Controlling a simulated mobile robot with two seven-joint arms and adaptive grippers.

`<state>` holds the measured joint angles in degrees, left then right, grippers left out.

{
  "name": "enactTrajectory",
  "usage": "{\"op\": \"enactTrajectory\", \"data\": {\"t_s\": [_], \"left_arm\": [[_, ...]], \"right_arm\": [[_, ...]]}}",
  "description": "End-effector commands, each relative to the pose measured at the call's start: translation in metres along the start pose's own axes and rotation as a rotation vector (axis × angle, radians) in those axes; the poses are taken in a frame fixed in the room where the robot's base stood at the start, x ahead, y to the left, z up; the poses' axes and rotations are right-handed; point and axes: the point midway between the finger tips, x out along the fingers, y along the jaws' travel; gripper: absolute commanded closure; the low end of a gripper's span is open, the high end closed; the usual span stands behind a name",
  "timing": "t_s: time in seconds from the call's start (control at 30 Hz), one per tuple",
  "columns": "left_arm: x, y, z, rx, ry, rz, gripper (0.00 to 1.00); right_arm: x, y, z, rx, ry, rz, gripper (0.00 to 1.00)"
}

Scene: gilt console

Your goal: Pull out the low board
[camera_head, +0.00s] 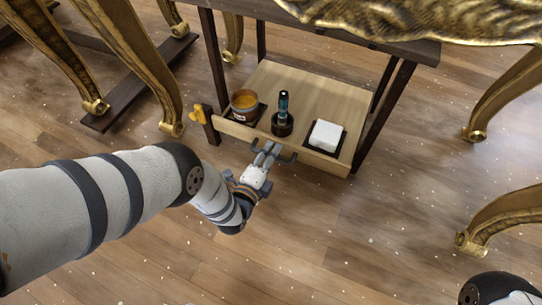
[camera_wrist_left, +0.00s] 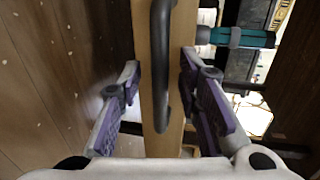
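The low board (camera_head: 315,95) is a pale wooden shelf near the floor under the console, with a dark bar handle (camera_head: 287,157) on its front edge. My left gripper (camera_head: 268,150) is at that front edge, by the handle. In the left wrist view the handle (camera_wrist_left: 160,50) runs up the middle along the board's front edge (camera_wrist_left: 157,145). The left fingers (camera_wrist_left: 160,72) stand apart on either side of the handle, with gaps visible, so the gripper is open. My right gripper is out of view.
On the board stand an amber-filled jar (camera_head: 244,104), a dark bottle (camera_head: 283,115) and a white block on a dark tray (camera_head: 325,136). The floor in front is clear.

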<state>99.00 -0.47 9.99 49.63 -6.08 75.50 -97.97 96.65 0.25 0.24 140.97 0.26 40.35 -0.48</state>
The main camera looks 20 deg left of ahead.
Motion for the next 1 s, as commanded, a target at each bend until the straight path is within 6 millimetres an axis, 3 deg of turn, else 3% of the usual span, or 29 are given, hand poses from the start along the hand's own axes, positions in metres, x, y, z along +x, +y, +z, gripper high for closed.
{"op": "enactTrajectory", "data": {"t_s": [0.1, 0.27, 0.67, 1.0], "left_arm": [[0.0, -0.001, 0.0, 0.0, 0.0, 0.0, 0.69], [-0.001, 0.0, 0.0, 0.0, 0.0, 0.0, 1.0], [-0.006, 0.0, 0.0, 0.0, 0.001, 0.0, 1.0], [-0.039, 0.006, 0.0, -0.001, 0.0, 0.0, 1.0]], "right_arm": [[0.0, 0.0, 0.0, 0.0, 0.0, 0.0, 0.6], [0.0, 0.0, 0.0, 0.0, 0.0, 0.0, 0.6], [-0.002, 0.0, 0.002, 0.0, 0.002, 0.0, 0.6], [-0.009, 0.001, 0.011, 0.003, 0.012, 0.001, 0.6]]}}
